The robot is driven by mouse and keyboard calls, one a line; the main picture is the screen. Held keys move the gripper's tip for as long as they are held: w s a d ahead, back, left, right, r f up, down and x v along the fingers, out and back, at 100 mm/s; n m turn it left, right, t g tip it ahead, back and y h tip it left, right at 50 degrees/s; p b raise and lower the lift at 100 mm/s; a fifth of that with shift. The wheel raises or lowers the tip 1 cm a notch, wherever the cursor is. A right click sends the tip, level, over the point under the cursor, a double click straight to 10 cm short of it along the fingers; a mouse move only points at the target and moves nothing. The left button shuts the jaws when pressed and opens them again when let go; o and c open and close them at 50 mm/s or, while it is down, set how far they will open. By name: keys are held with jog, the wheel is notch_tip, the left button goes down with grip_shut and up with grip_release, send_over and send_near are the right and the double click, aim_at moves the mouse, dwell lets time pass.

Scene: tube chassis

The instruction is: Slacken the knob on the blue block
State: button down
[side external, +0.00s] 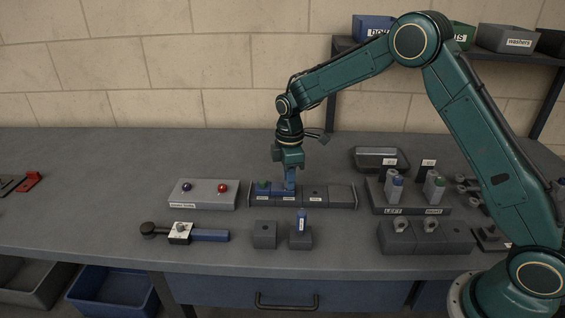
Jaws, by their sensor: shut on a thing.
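A blue block (277,190) sits in the left part of a dark row of blocks near the middle of the bench. A small green knob (263,183) shows on its left part. My gripper (290,186) points straight down at the right part of the blue block, to the right of the green knob. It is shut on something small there. The fingers hide what they hold, and I cannot tell whether it is a knob.
A grey box with blue and red buttons (206,193) stands to the left. In front are a clamp-like tool (180,232) and two dark blocks, one bearing an upright blue piece (301,221). A rack marked left and right (411,211) stands to the right. The bench's left part is mostly clear.

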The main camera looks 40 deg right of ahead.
jog(key=shift+f, duration=0.1)
jog(key=c, duration=1.3)
grip_release()
jog(key=shift+o, duration=0.2)
notch_tip(320, 180, up, 14)
